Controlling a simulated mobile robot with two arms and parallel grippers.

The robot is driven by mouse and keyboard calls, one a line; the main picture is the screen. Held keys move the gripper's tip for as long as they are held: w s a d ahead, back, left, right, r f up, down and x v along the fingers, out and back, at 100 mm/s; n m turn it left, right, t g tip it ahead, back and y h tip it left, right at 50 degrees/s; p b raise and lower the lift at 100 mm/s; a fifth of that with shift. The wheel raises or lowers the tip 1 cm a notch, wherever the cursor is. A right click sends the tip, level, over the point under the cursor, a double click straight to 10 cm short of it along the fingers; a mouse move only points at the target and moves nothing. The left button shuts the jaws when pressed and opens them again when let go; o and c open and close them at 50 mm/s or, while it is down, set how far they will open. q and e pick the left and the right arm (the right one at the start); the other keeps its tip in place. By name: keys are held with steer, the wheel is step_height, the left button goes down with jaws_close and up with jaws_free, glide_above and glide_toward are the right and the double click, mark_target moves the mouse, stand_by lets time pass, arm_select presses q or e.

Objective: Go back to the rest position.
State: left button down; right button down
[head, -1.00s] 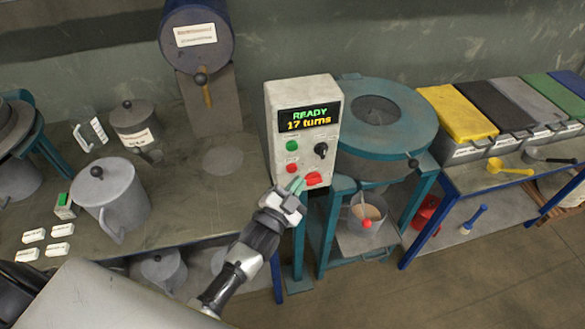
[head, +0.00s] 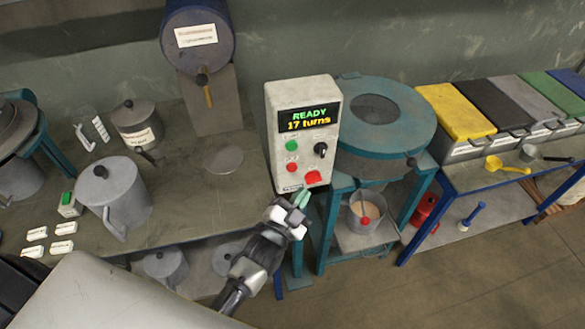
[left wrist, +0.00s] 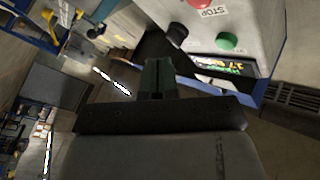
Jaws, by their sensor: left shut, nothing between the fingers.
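My left gripper (head: 299,199) is shut and empty, with its greenish fingertips just below the lower edge of the control box. The same gripper shows in the left wrist view (left wrist: 157,80) as a dark shape pointing away. The grey-white control box (head: 303,135) stands at the centre on a post. Its display reads "READY 17 turns" in green and yellow. It has green and red buttons, a black knob and a red switch at the bottom. In the left wrist view the box (left wrist: 262,25) is at upper right, seen turned over. My right gripper is not in view.
Right of the box stands a teal round machine (head: 385,130) with a metal pot (head: 366,212) beneath it. The left bench (head: 190,205) carries several grey pots and labels. Lidded bins (head: 455,112) and scoops sit on a blue-framed table at right. Open floor lies at front right.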

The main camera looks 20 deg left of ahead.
arm_select(q)
steer(key=s+a+f+n+g+y+b, duration=0.1)
steer(key=s+f+g, duration=0.3)
steer(key=f, duration=0.6)
steer(key=s+a+f+n+g, duration=0.1)
steer(key=s+f+g, duration=0.1)
steer(key=s+f, duration=0.6)
steer(key=s+a+f+n+g+y+b, duration=0.1)
steer(key=s+f+n+g, duration=0.15)
steer(key=f, duration=0.95)
steer(key=s+a+f+n+g, duration=0.1)
steer(key=s+a+f+g, duration=0.1)
steer(key=s+f, duration=0.3)
steer(key=s+a+f+g+y, duration=0.1)
steer(key=s+f+g, duration=0.3)
steer(key=s, duration=0.9)
steer(key=s+a+f+n+g, duration=0.1)
steer(key=s+a+f+g, duration=0.2)
steer(key=s, duration=0.6)
step_height(320, 180, down, 3)
steer(key=shift+a+r+n+g+y+b, duration=0.1)
steer(key=shift+a+n+g+y+b, duration=0.2)
steer(key=shift+n+g+y, duration=0.1)
steer(key=shift+s, duration=0.1)
